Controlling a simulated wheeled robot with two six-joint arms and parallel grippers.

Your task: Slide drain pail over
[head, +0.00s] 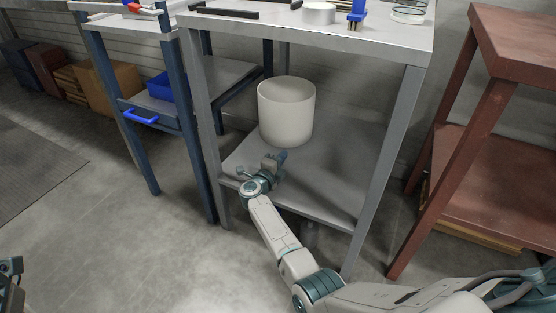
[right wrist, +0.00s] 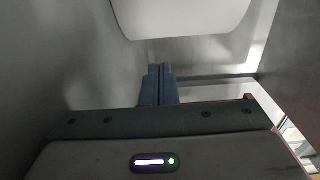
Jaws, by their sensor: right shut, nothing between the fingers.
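The drain pail (head: 286,112) is a plain off-white open bucket. It stands upright on the lower shelf (head: 330,180) of the grey table, toward the back left. My right gripper (head: 281,157) is shut and empty, just in front of the pail and low over the shelf. In the right wrist view the shut fingers (right wrist: 160,72) point toward the pail (right wrist: 180,15), whose lower part shows at the top, with a gap between them in that picture. Whether they touch is not clear in the head view. Only a bit of my left arm shows at the lower left edge of the head view.
The grey table's legs (head: 386,160) frame the shelf at both sides, and its top (head: 270,25) is overhead. A blue-legged bench (head: 160,120) stands left, and a red-brown shelf unit (head: 500,130) right. The shelf right of the pail is bare.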

